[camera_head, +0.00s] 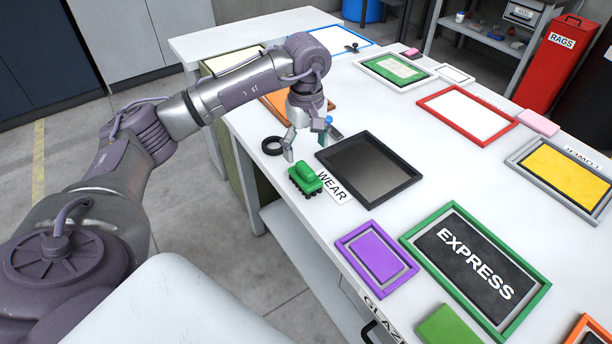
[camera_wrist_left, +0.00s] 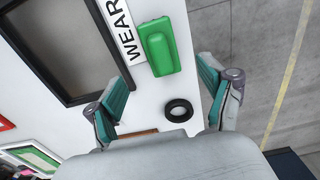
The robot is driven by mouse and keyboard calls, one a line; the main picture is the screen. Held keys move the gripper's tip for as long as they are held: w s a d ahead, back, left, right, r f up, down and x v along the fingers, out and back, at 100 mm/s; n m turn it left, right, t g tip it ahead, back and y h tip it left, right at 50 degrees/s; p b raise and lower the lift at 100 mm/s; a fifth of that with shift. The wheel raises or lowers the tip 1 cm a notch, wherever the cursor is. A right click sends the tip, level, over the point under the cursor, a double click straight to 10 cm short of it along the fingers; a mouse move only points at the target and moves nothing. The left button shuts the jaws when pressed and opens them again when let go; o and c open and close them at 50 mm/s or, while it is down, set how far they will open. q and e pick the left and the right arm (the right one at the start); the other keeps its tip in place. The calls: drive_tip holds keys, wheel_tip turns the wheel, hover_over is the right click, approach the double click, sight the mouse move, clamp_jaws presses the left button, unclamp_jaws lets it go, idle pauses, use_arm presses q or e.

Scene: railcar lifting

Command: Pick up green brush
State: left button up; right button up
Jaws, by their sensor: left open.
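The green brush (camera_head: 306,178) lies on the white table near its left edge, beside the WEAR label (camera_head: 333,187). It has a green body and dark bristles below. My left gripper (camera_head: 305,146) is above the table, just behind the brush, with its fingers spread and empty. In the left wrist view the brush (camera_wrist_left: 160,47) lies ahead of the gap between the two fingers (camera_wrist_left: 158,105), apart from both. My right gripper does not show.
A black ring (camera_head: 272,146) lies behind the brush, close to the left gripper. A black-framed tray (camera_head: 369,170) stands right of the brush. A purple tray (camera_head: 377,250) and a green EXPRESS tray (camera_head: 474,264) are nearer. The table edge is close to the brush.

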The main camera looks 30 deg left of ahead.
sight(305, 167)
use_arm(q)
wheel_tip(305, 167, down, 10)
drive_tip(key=shift+r+p, duration=0.25)
drive_tip(key=shift+p, duration=0.5)
drive_tip(key=shift+s, duration=0.1)
drive_tip(key=c, duration=1.3)
